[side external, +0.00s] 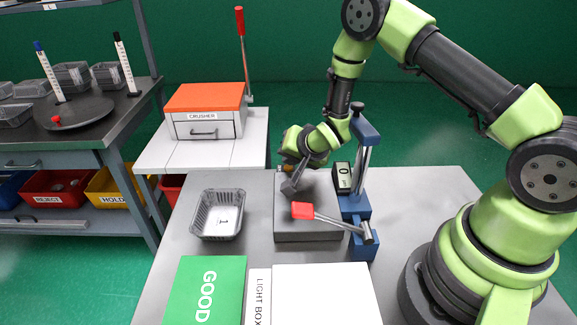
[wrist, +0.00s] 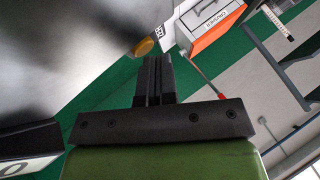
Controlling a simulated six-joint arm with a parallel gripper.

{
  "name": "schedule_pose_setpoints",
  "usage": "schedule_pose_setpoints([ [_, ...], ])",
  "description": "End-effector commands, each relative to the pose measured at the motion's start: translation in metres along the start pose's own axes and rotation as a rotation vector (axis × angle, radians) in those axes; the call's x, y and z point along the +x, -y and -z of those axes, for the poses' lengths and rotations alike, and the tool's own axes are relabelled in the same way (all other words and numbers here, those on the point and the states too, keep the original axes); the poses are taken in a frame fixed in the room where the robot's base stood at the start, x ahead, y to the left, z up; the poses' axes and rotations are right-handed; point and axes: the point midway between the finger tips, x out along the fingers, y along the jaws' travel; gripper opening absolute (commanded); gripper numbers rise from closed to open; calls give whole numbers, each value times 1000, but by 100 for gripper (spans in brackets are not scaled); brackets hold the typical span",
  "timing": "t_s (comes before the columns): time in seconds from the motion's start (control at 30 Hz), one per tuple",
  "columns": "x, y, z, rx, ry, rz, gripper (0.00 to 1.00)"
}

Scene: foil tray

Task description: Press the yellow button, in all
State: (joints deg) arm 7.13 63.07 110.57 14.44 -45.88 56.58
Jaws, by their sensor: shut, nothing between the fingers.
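The yellow button (wrist: 145,47) is a small round cap in the wrist view, beside a partly visible dark label on a light edge. My gripper (wrist: 153,62) has its two dark fingers shut together with nothing between them. In the wrist view the fingertips lie just below and right of the button; I cannot tell whether they touch it. In the side view my gripper (side external: 289,188) is low over the back left of the grey block (side external: 307,237). A small yellowish spot shows by the wrist there, too small to identify.
A blue stand (side external: 357,205) with a gauge and a red-tipped lever (side external: 303,211) stands right of my gripper. A foil tray (side external: 217,232) marked 1 lies left of the block. The orange-topped crusher (side external: 205,110) stands behind. A green GOOD card (side external: 207,290) lies in front.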

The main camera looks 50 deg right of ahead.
Motion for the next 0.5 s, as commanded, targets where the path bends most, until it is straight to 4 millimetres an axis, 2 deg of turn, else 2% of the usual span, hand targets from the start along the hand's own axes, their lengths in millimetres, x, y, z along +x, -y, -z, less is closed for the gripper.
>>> schedule_pose_setpoints([
  [0.2,-8,6,6,0,-1,1,0],
  [0.5,-9,6,6,0,0,0,0],
])
